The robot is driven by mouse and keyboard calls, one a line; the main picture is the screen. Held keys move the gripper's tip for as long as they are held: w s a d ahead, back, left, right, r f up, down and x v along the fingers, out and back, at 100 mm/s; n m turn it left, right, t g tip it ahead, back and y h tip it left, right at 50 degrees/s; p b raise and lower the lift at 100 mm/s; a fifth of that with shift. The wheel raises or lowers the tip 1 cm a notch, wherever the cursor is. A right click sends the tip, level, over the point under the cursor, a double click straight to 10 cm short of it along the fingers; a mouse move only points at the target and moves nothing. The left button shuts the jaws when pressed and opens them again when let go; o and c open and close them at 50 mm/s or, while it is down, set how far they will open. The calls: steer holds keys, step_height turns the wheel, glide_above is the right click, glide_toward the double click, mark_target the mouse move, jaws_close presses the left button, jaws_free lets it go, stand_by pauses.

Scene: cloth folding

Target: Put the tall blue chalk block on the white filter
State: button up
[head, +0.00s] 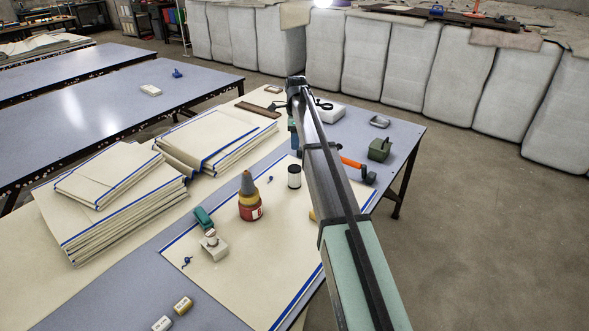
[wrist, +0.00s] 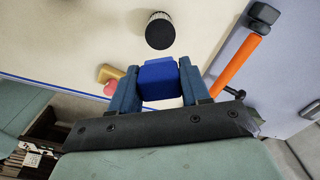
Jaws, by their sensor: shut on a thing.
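The blue chalk block (wrist: 157,80) is between the two dark blue fingers of my gripper (wrist: 158,88) in the wrist view. The fingers touch it on both sides, and its lower part is hidden by the gripper body. In the head view my arm hides the block and most of the gripper. A white boxy item (head: 330,114) lies on the table behind my arm, with something black beside it. It may be the white filter, but I cannot tell for sure.
A black-topped jar (head: 294,176) stands near the gripper, with an orange-handled tool (head: 354,163) to the right. A red glue bottle (head: 250,200), a stapler-like green item (head: 203,217) and a green box (head: 379,149) stand around. Cloth stacks (head: 120,205) fill the left.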

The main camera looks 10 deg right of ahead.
mark_target(294, 168)
steer(key=shift+w+a+r+m, duration=0.2)
steer(key=shift+w+m, duration=0.15)
steer(key=shift+m, duration=0.45)
steer(key=m, duration=0.4)
steer(key=shift+s+f, duration=0.1)
steer(key=shift+s, duration=0.15)
steer(key=shift+f, duration=4.9)
steer(key=shift+f, duration=0.1)
steer(key=o, duration=1)
steer(key=shift+o, duration=0.2)
step_height(294, 168, up, 12)
steer(key=shift+r, duration=0.15)
